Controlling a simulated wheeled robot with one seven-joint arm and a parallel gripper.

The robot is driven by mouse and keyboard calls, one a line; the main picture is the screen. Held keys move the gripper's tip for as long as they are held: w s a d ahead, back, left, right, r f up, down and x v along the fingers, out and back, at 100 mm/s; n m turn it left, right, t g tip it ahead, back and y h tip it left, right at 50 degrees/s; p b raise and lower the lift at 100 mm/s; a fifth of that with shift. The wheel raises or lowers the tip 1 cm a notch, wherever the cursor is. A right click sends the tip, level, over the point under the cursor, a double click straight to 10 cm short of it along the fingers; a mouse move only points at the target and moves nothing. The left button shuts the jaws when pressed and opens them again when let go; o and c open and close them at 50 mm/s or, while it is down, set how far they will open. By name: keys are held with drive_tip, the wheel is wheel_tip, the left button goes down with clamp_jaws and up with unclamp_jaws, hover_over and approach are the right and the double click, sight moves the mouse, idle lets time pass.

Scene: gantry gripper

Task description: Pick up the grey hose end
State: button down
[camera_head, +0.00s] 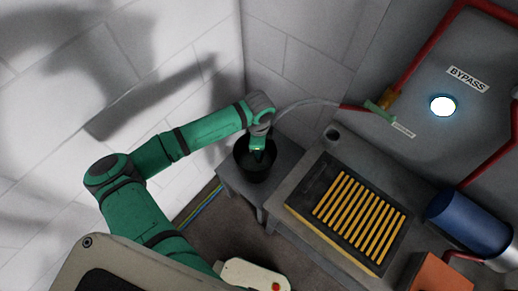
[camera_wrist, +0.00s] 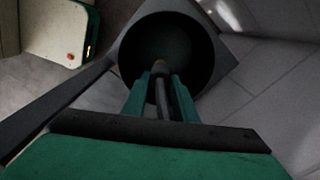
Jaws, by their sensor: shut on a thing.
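The grey hose end (camera_wrist: 162,92) sits between the two green fingers of my gripper (camera_wrist: 161,80) in the wrist view. My gripper is shut on it. In the head view my gripper (camera_head: 257,149) points down over the dark bucket (camera_head: 242,167), and the fingertips and hose end are hard to make out there. The pale grey hose (camera_head: 305,102) arcs from my wrist to the right towards the red pipe and the green-handled valve. In the wrist view the bucket (camera_wrist: 205,55) opens just beyond the hose end. I cannot tell whether the hose end is inside its rim.
The bucket stands on a small grey stand (camera_head: 232,178). A blue cylinder (camera_head: 463,217) and an orange box (camera_head: 442,274) are farther right. White walls stand close behind.

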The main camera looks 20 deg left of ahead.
drive_tip(key=shift+r, duration=2)
drive_tip(key=shift+r, duration=2)
drive_tip(key=shift+r, duration=1.55)
drive_tip(key=shift+w, duration=0.1)
